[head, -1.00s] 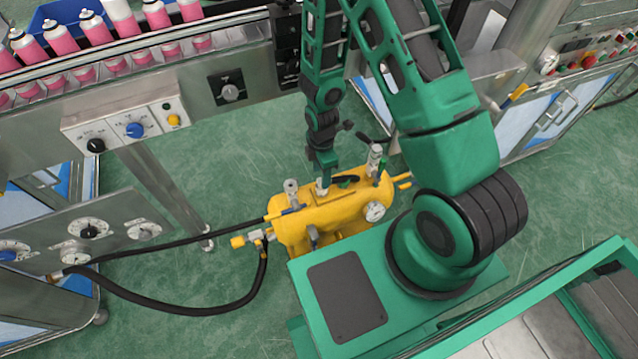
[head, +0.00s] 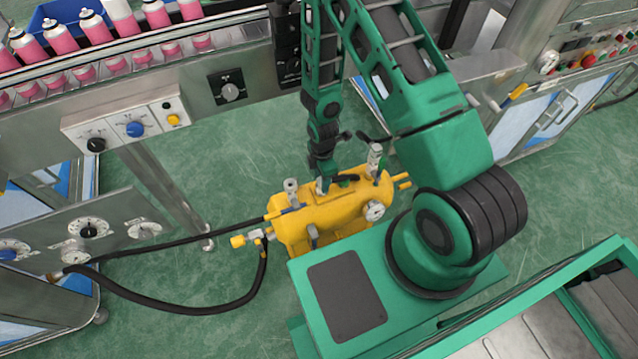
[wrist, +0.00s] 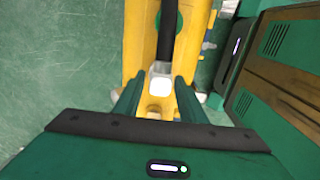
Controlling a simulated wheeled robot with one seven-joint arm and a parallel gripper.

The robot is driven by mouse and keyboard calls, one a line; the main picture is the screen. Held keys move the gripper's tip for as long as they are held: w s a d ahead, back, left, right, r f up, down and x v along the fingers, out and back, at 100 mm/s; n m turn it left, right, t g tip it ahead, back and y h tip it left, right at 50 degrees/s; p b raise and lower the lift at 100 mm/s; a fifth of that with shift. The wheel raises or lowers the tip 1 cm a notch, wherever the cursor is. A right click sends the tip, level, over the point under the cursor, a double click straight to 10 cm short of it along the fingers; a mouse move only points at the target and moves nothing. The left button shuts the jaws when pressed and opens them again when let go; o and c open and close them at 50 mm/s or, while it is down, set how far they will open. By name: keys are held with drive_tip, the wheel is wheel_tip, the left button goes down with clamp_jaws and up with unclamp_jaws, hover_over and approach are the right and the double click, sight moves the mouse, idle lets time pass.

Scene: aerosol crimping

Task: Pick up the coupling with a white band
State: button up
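A small white-topped piece (wrist: 160,86), which looks like the white-banded coupling, sits on top of the yellow tank (head: 345,215). In the wrist view it lies between the two green fingers of my gripper (wrist: 157,80). The fingers are spread, with a visible gap on each side of it. In the head view my gripper (head: 322,178) points down just above the tank's top, and its fingers partly hide the pale piece there. The band itself is too small to make out.
A pressure gauge (head: 375,210), a silver valve (head: 374,158) and another upright fitting (head: 291,190) stand on the tank. A black hose (head: 190,308) runs left from it. A conveyor with pink cans (head: 62,38) is behind.

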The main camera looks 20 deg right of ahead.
clamp_jaws()
drive_tip(key=shift+r, duration=0.1)
